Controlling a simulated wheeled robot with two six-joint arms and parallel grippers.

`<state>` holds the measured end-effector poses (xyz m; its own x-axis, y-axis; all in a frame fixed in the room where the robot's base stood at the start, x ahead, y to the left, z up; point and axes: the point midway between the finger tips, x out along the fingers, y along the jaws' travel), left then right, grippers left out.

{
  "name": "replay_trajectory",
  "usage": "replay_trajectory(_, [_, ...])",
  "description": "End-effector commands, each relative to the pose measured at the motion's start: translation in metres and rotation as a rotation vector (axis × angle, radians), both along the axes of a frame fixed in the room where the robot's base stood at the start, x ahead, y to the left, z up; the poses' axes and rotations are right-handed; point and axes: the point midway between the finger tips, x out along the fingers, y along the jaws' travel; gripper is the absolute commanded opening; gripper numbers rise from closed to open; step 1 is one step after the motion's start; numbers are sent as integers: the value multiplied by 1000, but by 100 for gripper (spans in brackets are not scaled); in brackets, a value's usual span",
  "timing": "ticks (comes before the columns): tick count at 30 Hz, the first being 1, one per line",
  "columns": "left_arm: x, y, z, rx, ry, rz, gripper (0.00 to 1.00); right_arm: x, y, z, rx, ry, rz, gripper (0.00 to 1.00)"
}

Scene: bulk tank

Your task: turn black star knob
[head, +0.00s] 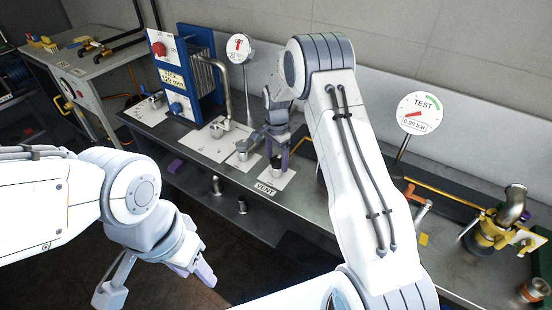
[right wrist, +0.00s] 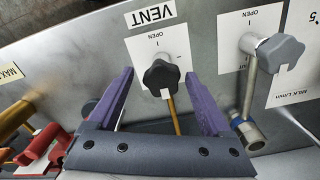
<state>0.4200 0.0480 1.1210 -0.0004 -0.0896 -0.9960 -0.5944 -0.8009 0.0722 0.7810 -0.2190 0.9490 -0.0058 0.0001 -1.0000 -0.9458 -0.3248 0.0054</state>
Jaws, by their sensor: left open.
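The black star knob (right wrist: 160,76) sits on a white plate marked OPEN, beside the VENT label (right wrist: 150,14) in the right wrist view. In the head view the VENT label (head: 266,188) shows at the bench's front edge, and my right gripper mostly hides the knob. My right gripper (head: 281,158) is open at that plate. In the right wrist view its purple fingers stand on either side of the knob, with visible gaps. My left gripper (head: 201,273) is open and empty at the lower left, in front of the bench and away from the knob.
A grey star knob (right wrist: 280,53) on a pipe valve stands close beside the right finger. A blue plate pack (head: 186,65) and a TEST gauge (head: 423,113) stand on the metal bench (head: 330,205). Brass fittings (head: 500,235) are at the right end.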

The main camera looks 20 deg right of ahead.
Motion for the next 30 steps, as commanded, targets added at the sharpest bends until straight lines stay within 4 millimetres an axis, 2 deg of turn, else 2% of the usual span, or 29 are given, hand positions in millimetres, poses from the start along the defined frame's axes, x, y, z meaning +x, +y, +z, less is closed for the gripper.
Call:
replay_trajectory(8, [0, 0, -2, 0, 0, 0, 50, 2, 1, 6, -1, -8, 2, 83])
replay_trajectory(11, [0, 0, -7, 0, 0, 0, 50, 3, 1, 20, -1, -10, 2, 83])
replay_trajectory(21, [0, 0, -20, 0, 0, 0, 50, 1, 0, 85, -1, -7, 1, 83])
replay_trajectory(25, [0, 0, -21, 0, 0, 0, 50, 1, 0, 99, -1, -4, 1, 83])
replay_trajectory(30, [0, 0, -21, 0, 0, 0, 50, 0, 0, 105, 0, -2, 1, 83])
